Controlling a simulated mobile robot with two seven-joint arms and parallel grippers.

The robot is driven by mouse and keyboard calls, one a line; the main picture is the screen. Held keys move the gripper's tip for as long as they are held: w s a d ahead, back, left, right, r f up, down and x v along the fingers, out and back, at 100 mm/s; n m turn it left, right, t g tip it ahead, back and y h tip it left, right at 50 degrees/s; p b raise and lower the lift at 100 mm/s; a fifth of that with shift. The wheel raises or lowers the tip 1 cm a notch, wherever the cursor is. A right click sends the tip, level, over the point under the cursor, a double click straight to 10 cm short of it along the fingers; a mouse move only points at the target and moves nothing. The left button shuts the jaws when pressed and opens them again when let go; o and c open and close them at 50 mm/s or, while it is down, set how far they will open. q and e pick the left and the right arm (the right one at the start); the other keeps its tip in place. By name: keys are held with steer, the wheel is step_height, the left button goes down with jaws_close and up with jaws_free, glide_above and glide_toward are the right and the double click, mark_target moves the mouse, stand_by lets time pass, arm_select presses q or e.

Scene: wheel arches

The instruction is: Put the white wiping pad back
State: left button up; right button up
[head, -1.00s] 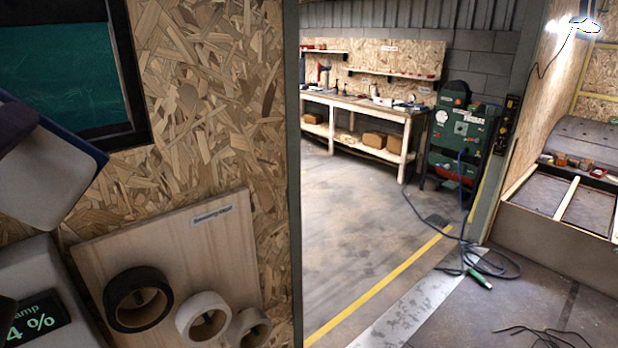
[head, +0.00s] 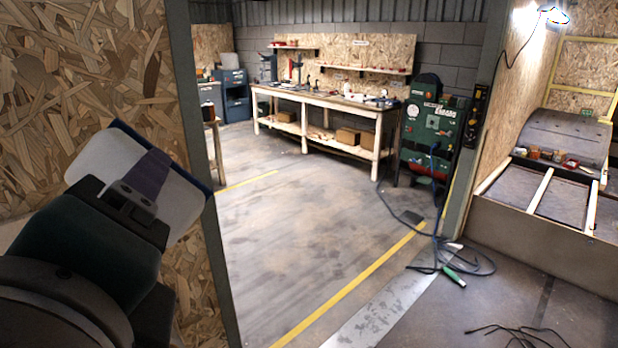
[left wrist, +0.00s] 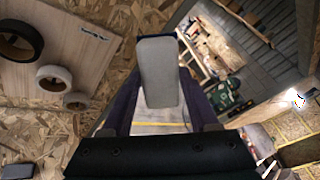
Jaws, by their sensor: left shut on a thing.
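The white wiping pad (head: 92,163) has a blue edge and is at the left of the head view, in front of the chipboard wall. My left gripper (head: 150,178) is shut on it and holds it up in the air. Part of the pad is hidden behind the gripper. In the left wrist view the pad (left wrist: 157,72) stands between the two purple fingers of the gripper (left wrist: 157,100). My right gripper does not show in either view.
The left wrist view shows a wooden board (left wrist: 85,50) with several tape rolls on the chipboard wall. A post (head: 205,130) stands just right of the pad. Beyond are open floor (head: 290,225), a workbench (head: 325,105), a green machine (head: 432,135) and a loose cable (head: 475,262).

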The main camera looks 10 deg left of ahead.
arm_select(q)
steer(key=w+f+n+g+b, duration=0.25)
steer(key=f+g+b, duration=0.25)
steer(key=f+b, duration=0.85)
steer(key=w+f+n+g+b, duration=0.3)
steer(key=f+b, duration=0.5)
steer(key=f, duration=1)
steer(key=s+a+f+n+g+h+b, duration=0.25)
steer(key=f+n+g+b, duration=0.2)
steer(key=f+b, duration=0.55)
steer(key=s+a+f+n+g+h+b, duration=0.25)
steer(key=a+f+n+h+b, duration=0.2)
steer(key=b, duration=0.85)
steer(key=shift+y, duration=0.5)
steer(key=f+b, duration=0.1)
steer(key=f, duration=0.5)
steer(key=f+b, duration=0.2)
steer(key=f, duration=0.5)
steer(key=f+b, duration=0.2)
steer(key=f, duration=0.5)
steer(key=shift+w+d, duration=0.1)
steer(key=shift+w, duration=0.2)
steer(key=o, duration=1.2)
